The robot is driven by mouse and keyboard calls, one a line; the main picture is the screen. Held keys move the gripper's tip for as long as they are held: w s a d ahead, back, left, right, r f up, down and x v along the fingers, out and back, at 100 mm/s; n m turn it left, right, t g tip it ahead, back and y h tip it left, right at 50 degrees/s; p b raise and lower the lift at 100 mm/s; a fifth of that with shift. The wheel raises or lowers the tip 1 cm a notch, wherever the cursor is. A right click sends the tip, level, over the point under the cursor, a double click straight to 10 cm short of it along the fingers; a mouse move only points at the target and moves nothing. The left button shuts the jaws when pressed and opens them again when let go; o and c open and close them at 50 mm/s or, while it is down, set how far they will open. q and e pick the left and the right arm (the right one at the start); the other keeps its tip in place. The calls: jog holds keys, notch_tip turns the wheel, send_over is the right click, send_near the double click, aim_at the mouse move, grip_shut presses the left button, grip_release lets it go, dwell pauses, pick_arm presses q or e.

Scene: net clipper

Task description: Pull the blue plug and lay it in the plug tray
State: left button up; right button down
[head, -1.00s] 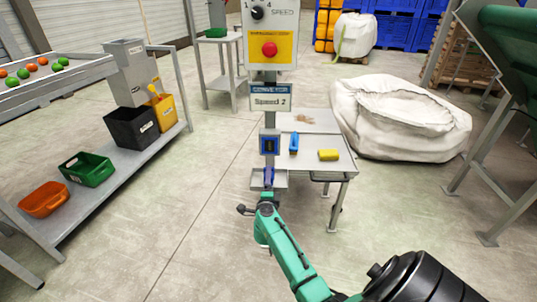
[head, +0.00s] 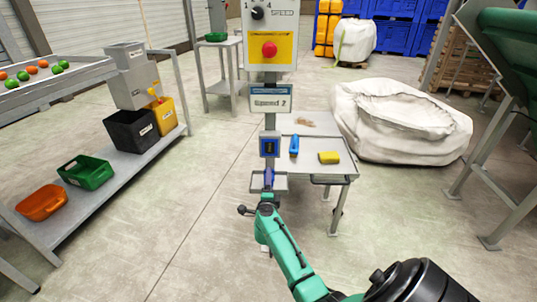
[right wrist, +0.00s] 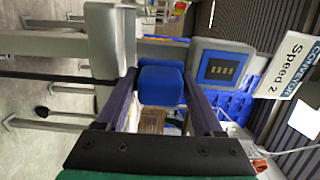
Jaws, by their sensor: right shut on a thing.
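My right gripper (head: 268,179) is at the small grey plug tray (head: 282,186) on the post. In the right wrist view its purple fingers (right wrist: 163,95) are shut on the blue plug (right wrist: 161,85). The blue-framed socket (head: 269,146) is on the post above the tray. Its face (right wrist: 216,70) shows in the right wrist view with no plug in it. The tray (right wrist: 112,40) also shows there, close beside the plug. I cannot tell whether plug and tray touch. In the head view the fingers hide the plug. My left gripper is not in view.
The control panel with a red button (head: 270,50) and the "Speed 2" sign (head: 270,102) sit above the socket. A table (head: 313,168) behind holds a blue object (head: 294,146) and a yellow sponge (head: 329,157). A large white sack (head: 400,125) stands right.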

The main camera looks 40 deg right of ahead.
jog(key=shift+b+x, duration=0.55)
jog(key=shift+x, duration=1.1)
jog(key=shift+f, duration=0.15)
jog(key=shift+s, duration=0.1)
grip_release()
